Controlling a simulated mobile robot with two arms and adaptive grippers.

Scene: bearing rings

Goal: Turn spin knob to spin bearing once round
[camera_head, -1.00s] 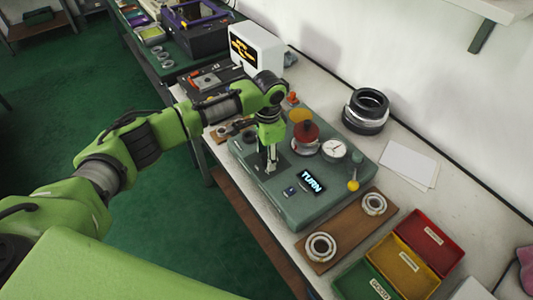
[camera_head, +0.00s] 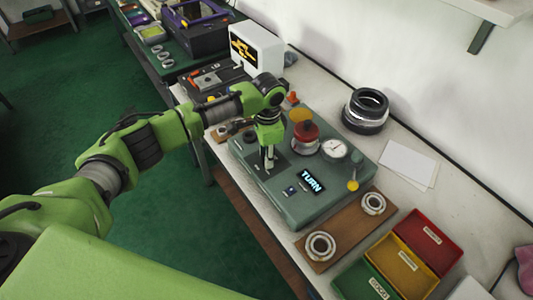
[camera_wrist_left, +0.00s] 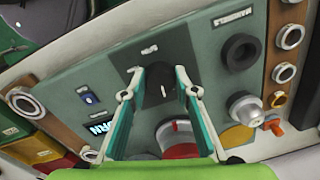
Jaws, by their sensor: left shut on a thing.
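The grey-green test machine (camera_head: 280,205) stands on the bench, its lit display (camera_head: 312,182) reading TURN. My left gripper (camera_head: 269,166) points down onto the machine's left part. In the left wrist view, its fingers (camera_wrist_left: 160,84) stand either side of the dark spin knob (camera_wrist_left: 157,92) and are shut on it. The knob is hidden by the gripper in the head view. A red-topped part with a silver ring below it (camera_head: 305,138) sits on the machine, right of the gripper; a bearing under it cannot be made out clearly. My right gripper is not in view.
A dial gauge (camera_head: 333,150) and a yellow-ended lever (camera_head: 353,185) are on the machine. A brown board (camera_head: 345,232) holds two bearing rings. Green, yellow (camera_head: 402,265) and red bins stand at front right. Black and silver rings (camera_head: 366,112) are stacked behind.

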